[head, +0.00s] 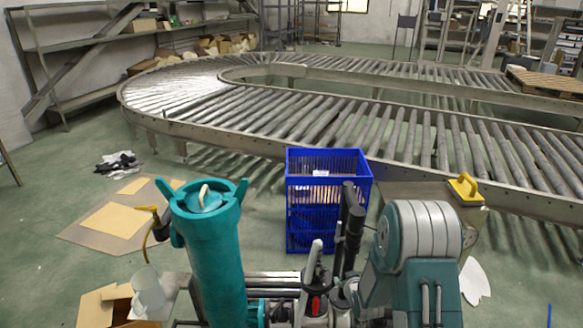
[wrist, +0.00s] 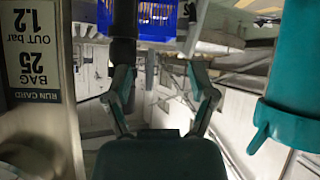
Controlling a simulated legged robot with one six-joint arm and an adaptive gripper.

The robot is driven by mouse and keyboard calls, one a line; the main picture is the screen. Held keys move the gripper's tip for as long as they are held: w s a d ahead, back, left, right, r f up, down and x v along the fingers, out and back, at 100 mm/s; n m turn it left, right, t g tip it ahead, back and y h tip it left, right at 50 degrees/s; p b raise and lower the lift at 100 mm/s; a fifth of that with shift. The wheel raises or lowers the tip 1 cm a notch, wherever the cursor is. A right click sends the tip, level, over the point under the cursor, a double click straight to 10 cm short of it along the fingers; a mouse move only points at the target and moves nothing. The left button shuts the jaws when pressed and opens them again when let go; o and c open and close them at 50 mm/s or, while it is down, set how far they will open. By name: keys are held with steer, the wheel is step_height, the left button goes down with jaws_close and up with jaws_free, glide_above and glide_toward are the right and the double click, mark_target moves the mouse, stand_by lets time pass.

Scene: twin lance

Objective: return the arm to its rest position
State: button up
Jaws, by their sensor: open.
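My gripper (wrist: 160,75) shows in the wrist view with its two fingers spread apart. Nothing is seen held between them. A dark upright pole (wrist: 123,48) stands behind the left finger; I cannot tell whether they touch. In the head view my teal and grey arm (head: 422,240) is folded at the lower right. I cannot clearly make out the gripper there. Two dark upright rods (head: 350,225) stand left of the arm, in front of the blue crate.
A teal cylinder (head: 208,255) stands left of the arm; it also shows at right in the wrist view (wrist: 292,85). A blue crate (head: 328,165) stands behind. A labelled plate (wrist: 33,50) is close at left. A roller conveyor (head: 300,110) curves across the back.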

steer(key=s+r+g, duration=0.1)
steer(key=s+r, duration=0.3)
steer(key=r, duration=0.4)
steer(key=s+r+m+g+h, duration=0.1)
steer(key=s+r, duration=0.3)
steer(key=r, duration=0.4)
steer(key=s+r+g, duration=0.1)
steer(key=s+r, duration=0.2)
steer(key=r, duration=0.5)
steer(key=s+r+g, duration=0.1)
steer(key=s+r, duration=0.3)
steer(key=s, duration=0.7)
steer(key=s+a+r+m+g, duration=0.1)
steer(key=s+r, duration=0.3)
steer(key=s, duration=0.7)
steer(key=shift+s+r, duration=0.15)
steer(key=shift+s, duration=0.2)
steer(key=shift+s+a, duration=0.15)
steer(key=shift+a, duration=0.15)
